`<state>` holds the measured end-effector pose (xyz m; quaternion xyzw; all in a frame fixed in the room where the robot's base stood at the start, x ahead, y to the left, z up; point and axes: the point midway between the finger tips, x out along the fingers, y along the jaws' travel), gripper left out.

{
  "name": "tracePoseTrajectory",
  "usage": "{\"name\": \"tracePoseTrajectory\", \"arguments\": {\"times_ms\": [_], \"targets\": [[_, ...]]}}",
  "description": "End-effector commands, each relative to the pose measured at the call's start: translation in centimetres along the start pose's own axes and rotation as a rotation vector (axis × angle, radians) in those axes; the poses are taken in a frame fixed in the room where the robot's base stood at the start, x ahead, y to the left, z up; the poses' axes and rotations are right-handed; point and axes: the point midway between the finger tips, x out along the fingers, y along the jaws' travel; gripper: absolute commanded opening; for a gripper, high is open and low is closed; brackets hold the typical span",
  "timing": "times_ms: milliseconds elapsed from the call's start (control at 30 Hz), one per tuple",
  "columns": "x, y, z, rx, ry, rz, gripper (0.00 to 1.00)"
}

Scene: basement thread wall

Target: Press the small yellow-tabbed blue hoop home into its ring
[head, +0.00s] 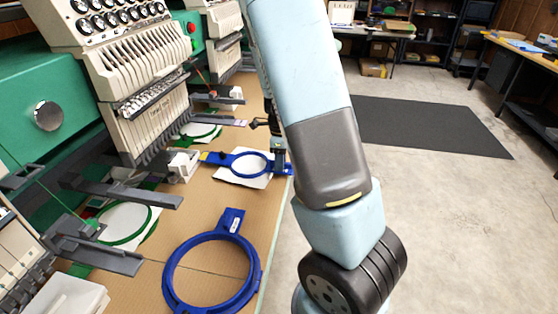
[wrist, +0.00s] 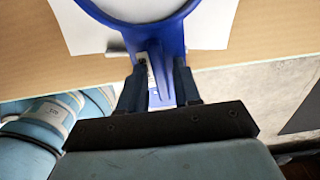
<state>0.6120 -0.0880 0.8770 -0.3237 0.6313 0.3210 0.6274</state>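The small blue hoop (head: 237,172) lies on or just over a white cloth (head: 257,182) near the right edge of the tan table in the head view. A yellow tab (head: 203,156) shows at the left end of its blue bar. In the wrist view the hoop (wrist: 185,14) is at the top, cut off by the frame, with its handle pointing towards me. My gripper (wrist: 159,75) has one dark finger on each side of that handle and looks closed on it. The separate ring under the cloth cannot be made out, nor how deep the hoop sits.
A larger blue hoop (head: 168,275) lies nearer on the table (head: 195,220). Green hoops (head: 150,222) sit under the embroidery machines (head: 150,95) on the left. Metal machine arms (head: 130,194) reach over the table. Open floor (head: 440,200) lies to the right.

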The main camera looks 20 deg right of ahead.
Motion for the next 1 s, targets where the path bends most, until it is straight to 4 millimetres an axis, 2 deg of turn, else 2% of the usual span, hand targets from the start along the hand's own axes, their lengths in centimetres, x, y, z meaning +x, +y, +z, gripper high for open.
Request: {"name": "tracePoseTrajectory", "arguments": {"times_ms": [100, 467, 667, 1000], "targets": [[0.0, 0.0, 0.0, 0.000, 0.000, 0.001, 0.44], [-0.6, 0.0, 0.1, -0.002, 0.000, -0.001, 0.44], [-3.4, 0.0, 0.2, -0.004, -0.003, -0.002, 0.44], [-9.6, -0.1, 0.2, -0.004, -0.003, -0.002, 0.44]]}}
